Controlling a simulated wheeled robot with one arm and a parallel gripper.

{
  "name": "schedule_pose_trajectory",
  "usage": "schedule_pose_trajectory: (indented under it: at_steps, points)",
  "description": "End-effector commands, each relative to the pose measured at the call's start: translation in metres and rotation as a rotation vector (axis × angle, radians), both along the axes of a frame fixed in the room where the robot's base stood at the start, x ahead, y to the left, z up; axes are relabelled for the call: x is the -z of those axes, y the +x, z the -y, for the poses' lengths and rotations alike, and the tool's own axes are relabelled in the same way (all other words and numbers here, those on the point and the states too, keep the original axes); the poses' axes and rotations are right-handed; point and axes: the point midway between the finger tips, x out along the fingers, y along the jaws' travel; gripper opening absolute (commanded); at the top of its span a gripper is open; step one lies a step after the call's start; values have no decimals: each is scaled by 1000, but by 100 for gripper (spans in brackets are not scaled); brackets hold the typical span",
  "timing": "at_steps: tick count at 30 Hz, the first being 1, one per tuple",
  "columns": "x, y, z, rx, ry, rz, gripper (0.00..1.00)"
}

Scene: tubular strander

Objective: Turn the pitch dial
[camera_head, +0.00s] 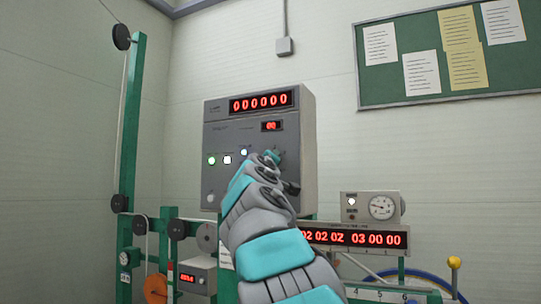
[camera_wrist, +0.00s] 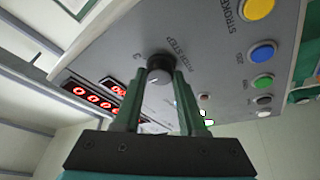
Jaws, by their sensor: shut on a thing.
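The pitch dial (camera_wrist: 159,68) is a small dark round knob with a pale face, on the grey control panel (camera_wrist: 215,60). In the wrist view lettering ending in STEP is beside it. My gripper (camera_wrist: 160,80) has its two green fingers on either side of the dial and is shut on it. In the head view my gripper (camera_head: 272,157) reaches the lower right of the grey control box (camera_head: 225,140), and my arm hides the dial there.
The box has red displays (camera_head: 261,102) reading 000000 and 00, and lit buttons (camera_head: 227,160). A gauge box (camera_head: 371,207) and a long red display (camera_head: 355,237) stand to the lower right. A green post with pulleys (camera_head: 130,130) stands at left.

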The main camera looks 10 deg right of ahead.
Motion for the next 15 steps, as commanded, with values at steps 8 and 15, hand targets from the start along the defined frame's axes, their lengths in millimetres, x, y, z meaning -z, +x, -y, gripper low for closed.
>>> schedule_pose_trajectory:
  at_steps: [8,15]
  points:
    - [-2,0,0,-1,-72,-51,0]
    - [-2,0,0,-1,-88,-61,0]
